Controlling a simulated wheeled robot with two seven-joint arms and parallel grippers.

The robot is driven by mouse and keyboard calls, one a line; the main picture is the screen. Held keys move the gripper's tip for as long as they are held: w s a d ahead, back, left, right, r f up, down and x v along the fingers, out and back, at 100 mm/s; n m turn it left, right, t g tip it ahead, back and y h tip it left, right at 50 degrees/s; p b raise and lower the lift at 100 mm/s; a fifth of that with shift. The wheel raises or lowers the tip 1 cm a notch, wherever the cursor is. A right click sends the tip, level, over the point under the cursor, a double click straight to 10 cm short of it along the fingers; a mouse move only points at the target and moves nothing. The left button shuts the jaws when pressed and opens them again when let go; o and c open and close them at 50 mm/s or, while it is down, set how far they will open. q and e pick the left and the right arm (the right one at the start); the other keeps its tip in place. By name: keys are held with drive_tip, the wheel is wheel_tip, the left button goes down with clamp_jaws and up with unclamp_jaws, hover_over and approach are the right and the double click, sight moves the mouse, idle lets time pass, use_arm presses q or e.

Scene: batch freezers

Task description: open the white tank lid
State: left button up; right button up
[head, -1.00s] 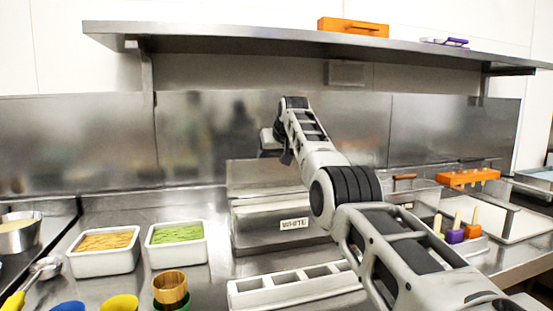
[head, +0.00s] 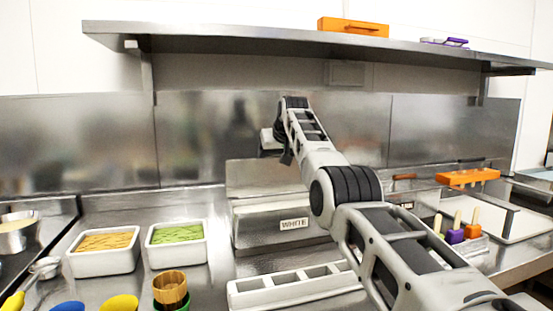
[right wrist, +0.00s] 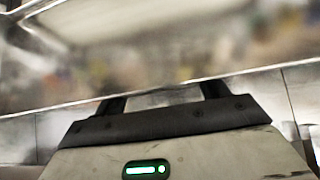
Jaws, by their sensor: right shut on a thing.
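The white tank (head: 262,243) is a steel box with a WHITE label, at the middle of the counter in the head view. Its lid (head: 250,178) stands raised at the back of the tank, near upright. My right gripper (head: 272,143) is at the lid's top edge, partly hidden behind my own wrist. In the right wrist view the dark fingers of my right gripper (right wrist: 163,97) reach to a blurred metal edge; the exact grip point is unclear. My left gripper is not in view.
A white divided tray (head: 262,294) lies in front of the tank. Tubs of orange (head: 103,261) and green (head: 178,254) filling stand to its left, with a wooden cup (head: 170,287) in front. An orange mold (head: 467,177) is at the right. A steel shelf (head: 230,33) hangs above.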

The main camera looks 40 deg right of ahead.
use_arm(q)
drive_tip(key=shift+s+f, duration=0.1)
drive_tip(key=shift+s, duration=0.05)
use_arm(e)
drive_tip(key=shift+a+f, duration=0.1)
drive_tip(key=shift+f, duration=0.35)
idle(0.3)
drive_tip(key=o, duration=1.4)
drive_tip(key=shift+r, duration=0.2)
drive_tip(key=shift+s+r+b, duration=0.2)
drive_tip(key=shift+r+b, duration=0.05)
drive_tip(key=shift+b, duration=0.3)
use_arm(q)
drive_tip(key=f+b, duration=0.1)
drive_tip(key=b, duration=0.2)
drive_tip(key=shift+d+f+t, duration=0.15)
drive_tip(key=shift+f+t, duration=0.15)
use_arm(e)
drive_tip(key=v, duration=1.5)
drive_tip(key=shift+r, duration=0.2)
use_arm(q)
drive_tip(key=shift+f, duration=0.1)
